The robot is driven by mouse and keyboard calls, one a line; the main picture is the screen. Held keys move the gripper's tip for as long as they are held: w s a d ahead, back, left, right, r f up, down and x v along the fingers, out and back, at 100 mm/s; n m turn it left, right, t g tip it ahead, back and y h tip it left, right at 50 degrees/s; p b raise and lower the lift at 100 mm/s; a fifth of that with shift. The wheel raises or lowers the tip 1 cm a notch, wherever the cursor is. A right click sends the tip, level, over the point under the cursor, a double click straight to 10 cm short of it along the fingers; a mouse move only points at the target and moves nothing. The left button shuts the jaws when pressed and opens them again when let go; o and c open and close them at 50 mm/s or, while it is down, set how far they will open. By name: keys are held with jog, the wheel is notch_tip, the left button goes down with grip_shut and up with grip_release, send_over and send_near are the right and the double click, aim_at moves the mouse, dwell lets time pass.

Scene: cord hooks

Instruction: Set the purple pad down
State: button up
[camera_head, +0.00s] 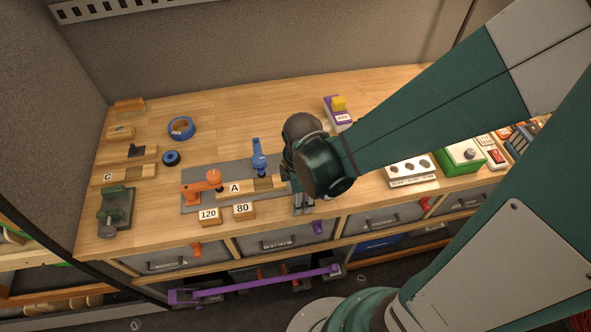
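A purple pad-like block (331,111) with a pale label on its front lies at the back of the wooden bench, right of centre. A yellow block (339,103) sits on it. My gripper (302,208) is low over the bench's front edge, right of the grey mat. My dark wrist hides most of it, with only a small grey part showing below. I cannot see its fingers clearly, nor whether it holds anything.
The grey mat (201,203) carries an orange clamp (203,186), a blue clamp (259,155) and a wooden piece marked A (236,188). Blocks marked 120 (208,216) and 80 (244,210) stand in front. A green vise (116,209) stands left. The back middle is clear.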

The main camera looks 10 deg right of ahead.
jog(key=shift+r, duration=0.25)
notch_tip(320, 180, up, 12)
jog(key=p, duration=0.2)
dwell(0.9)
jog(key=shift+d, duration=0.1)
dwell(0.7)
jog(key=d+r+m+t, duration=0.7)
jog(key=d+r+m, duration=0.3)
jog(key=r+m, duration=0.4)
jog(key=shift+w+d+r+m, duration=0.15)
jog(key=shift+w+d+m, duration=0.15)
jog(key=shift+m, duration=1.7)
notch_tip(320, 180, down, 6)
jog(key=b, duration=0.6)
